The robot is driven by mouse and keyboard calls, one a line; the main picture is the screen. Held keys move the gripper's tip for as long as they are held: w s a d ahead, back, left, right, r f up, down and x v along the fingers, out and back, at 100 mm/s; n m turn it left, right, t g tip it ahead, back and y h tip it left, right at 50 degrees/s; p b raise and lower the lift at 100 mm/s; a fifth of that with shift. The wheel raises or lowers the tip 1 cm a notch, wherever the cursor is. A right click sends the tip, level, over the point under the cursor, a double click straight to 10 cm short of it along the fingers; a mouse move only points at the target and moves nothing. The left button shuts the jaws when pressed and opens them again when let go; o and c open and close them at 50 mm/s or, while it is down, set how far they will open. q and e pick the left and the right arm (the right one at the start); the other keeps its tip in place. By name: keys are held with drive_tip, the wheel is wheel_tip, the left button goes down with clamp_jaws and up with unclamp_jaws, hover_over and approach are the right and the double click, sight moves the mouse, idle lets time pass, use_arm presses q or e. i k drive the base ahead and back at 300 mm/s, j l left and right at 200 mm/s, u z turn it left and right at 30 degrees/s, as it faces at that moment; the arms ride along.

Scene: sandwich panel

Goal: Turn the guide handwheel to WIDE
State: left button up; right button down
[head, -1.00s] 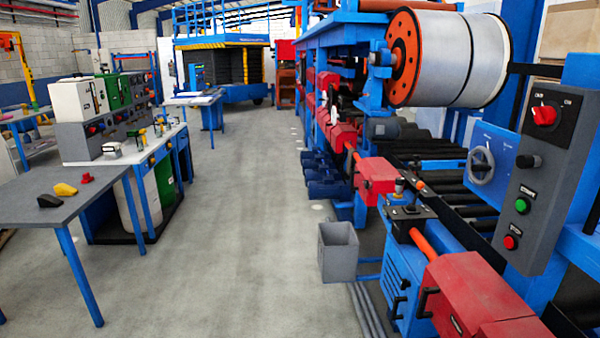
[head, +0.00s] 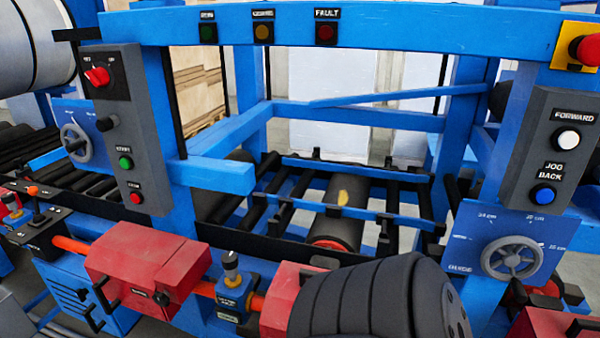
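The guide handwheel (head: 512,258) is a grey spoked wheel on a blue plate (head: 474,222) at the lower right of the head view. The plate reads GUIDE at its lower left and has small white scale marks in cm around the wheel. I cannot read a WIDE mark, and I cannot tell which mark the wheel is set to. A second grey handwheel (head: 76,142) sits on another blue plate at the left. Neither gripper is in view, and nothing is seen touching either wheel.
A dark ribbed rounded body (head: 365,300) stands in front, left of the guide wheel. A grey box with FORWARD and JOG BACK buttons (head: 552,150) hangs above the wheel. A red emergency button (head: 588,50) is at top right. Red housings (head: 148,262) line the front.

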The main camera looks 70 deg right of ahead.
sight(513, 263)
drive_tip(key=k+z, duration=0.2)
drive_tip(key=z, duration=3.1)
